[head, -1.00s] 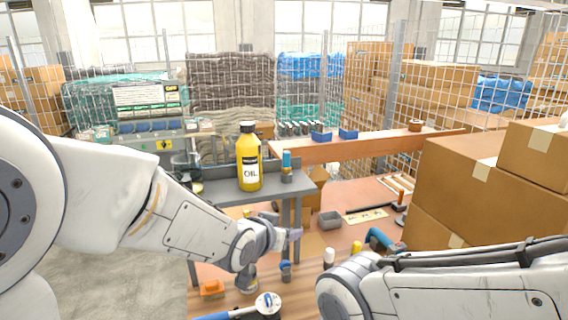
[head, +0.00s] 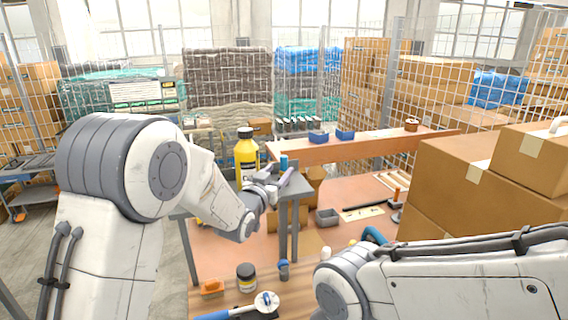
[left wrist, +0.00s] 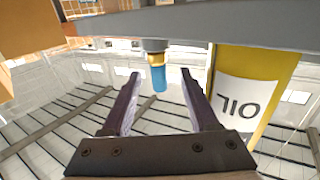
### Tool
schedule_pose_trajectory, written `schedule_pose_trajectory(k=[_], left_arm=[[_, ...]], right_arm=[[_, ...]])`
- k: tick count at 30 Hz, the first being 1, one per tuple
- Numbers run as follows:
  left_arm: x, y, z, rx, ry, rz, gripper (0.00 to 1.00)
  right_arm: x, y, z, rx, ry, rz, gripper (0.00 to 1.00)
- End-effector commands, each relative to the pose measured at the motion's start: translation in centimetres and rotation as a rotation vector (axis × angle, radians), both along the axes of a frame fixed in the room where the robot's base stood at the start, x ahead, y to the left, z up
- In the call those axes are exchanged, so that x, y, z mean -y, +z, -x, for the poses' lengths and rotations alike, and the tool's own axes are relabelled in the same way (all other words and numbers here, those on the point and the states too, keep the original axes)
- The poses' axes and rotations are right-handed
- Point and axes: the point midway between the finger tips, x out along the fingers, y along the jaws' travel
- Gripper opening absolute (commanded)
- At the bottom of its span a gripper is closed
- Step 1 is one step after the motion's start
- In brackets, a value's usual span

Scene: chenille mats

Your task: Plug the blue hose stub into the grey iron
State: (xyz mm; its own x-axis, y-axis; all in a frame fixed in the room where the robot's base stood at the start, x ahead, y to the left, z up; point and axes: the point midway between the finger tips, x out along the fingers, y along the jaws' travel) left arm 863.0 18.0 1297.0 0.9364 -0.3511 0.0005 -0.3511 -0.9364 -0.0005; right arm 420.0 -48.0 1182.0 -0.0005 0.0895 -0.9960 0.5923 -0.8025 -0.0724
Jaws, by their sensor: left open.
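The blue hose stub (head: 284,162) stands upright near the right end of the grey shelf, beside the yellow oil bottle. In the left wrist view, which is upside down, the blue stub (left wrist: 159,79) has a brass-coloured ring and a grey base against the shelf. My left gripper (head: 277,178) is open at shelf height, in front of the stub's base in the head view. In the left wrist view the stub shows between its two spread fingers; I cannot tell the depth gap. I cannot single out the grey iron. My right gripper is out of view.
The yellow oil bottle (head: 245,160) stands close left of the left gripper; it fills the right of the wrist view (left wrist: 250,90). A black-lidded jar (head: 247,278), an orange item (head: 212,287) and a grey tray (head: 327,217) are lower down. Cardboard boxes (head: 455,180) stand right.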

Motion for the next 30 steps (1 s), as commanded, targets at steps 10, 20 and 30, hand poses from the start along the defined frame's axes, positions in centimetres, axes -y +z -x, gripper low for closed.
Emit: schedule_pose_trajectory(k=[10, 20, 30], left_arm=[[1.6, 0.5, -3.7, 0.000, 0.000, 0.001, 0.60], [1.7, 0.3, -3.8, -0.001, 0.000, 0.001, 0.34], [1.6, 0.4, -3.8, 0.000, 0.000, 0.001, 0.00]], right_arm=[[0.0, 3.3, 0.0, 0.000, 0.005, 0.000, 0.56], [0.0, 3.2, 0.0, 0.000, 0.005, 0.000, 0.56], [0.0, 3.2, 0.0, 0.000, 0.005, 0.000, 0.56]])
